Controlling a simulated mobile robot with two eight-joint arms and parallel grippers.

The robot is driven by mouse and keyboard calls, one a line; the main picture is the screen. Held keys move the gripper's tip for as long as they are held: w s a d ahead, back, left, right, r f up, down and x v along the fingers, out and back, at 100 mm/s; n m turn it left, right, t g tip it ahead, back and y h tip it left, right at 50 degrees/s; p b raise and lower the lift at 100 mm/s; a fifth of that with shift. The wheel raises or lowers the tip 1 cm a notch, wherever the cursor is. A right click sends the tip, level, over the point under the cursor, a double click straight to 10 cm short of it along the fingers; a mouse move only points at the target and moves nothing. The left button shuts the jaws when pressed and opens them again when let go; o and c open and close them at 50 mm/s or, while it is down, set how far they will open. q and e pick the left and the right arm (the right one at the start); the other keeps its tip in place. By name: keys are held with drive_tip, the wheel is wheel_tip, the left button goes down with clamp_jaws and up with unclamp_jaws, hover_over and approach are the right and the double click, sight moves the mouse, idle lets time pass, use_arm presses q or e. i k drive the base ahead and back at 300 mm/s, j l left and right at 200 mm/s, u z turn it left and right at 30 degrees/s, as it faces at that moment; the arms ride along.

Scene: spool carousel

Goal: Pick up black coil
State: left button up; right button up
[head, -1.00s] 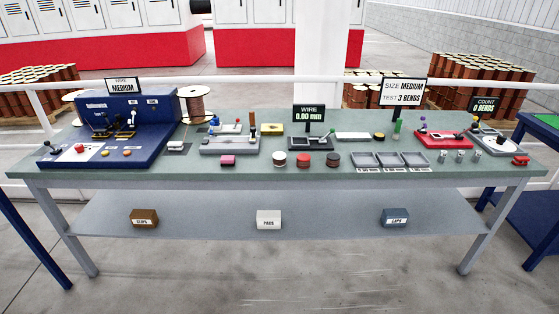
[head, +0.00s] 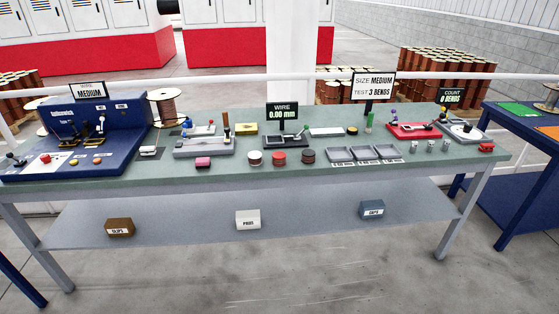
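The black coil (head: 308,156) lies flat near the front edge of the grey-green workbench (head: 225,180), right of centre. The red coil (head: 279,157) is just left of it, and the white coil (head: 255,158) is further left. The three stand in a row, apart from each other. Neither of my grippers shows in the head view.
A WIRE 0.00 mm gauge (head: 282,112) stands behind the coils. A blue machine (head: 115,140) fills the bench's left end. Another blue table (head: 515,135) stands at right.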

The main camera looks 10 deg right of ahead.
sight(309, 155)
drive_tip(key=i+j+z, duration=0.15)
drive_tip(key=i, duration=0.25)
drive_tip(key=i+j+z, duration=0.15)
drive_tip(key=i, duration=0.3)
drive_tip(key=i+j+z, duration=0.2)
drive_tip(key=i, duration=0.2)
drive_tip(key=i+j+z, duration=0.1)
drive_tip(key=i, duration=0.3)
drive_tip(key=i+j, duration=0.25)
drive_tip(key=i, duration=0.15)
drive_tip(key=z, duration=0.05)
